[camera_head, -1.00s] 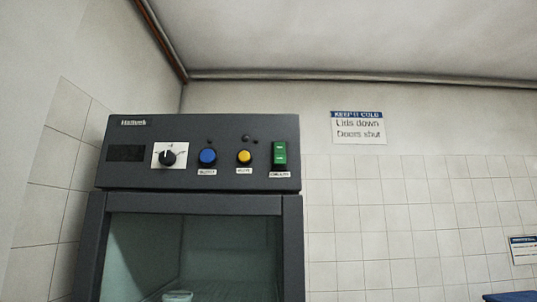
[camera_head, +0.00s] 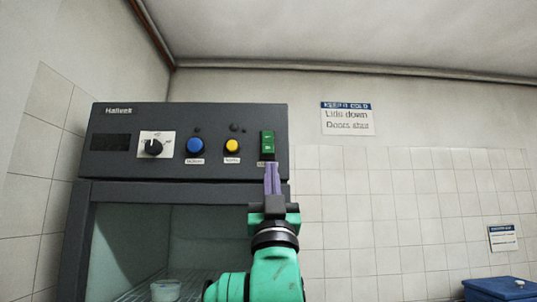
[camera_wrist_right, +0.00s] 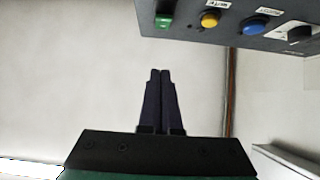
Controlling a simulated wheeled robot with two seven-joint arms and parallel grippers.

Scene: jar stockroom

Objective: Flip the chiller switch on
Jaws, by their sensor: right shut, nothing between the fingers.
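The green chiller switch (camera_head: 267,143) sits at the right end of the dark control panel (camera_head: 220,117) on top of the chiller. It also shows in the right wrist view (camera_wrist_right: 164,19), near the panel's left end there. My right gripper (camera_head: 272,166) is shut and empty, its purple fingers pointing up just below the switch in the head view. They cover part of the label under it. In the right wrist view the fingertips (camera_wrist_right: 160,72) appear apart from the switch. Whether they touch the panel is not clear in the head view. My left gripper is not in view.
Left of the switch are a yellow button (camera_head: 232,146), a blue button (camera_head: 195,147), a black knob (camera_head: 153,147) and a dark display (camera_head: 110,142). Below is the chiller's glazed compartment with a jar (camera_head: 166,290). A blue box (camera_head: 499,288) stands at lower right.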

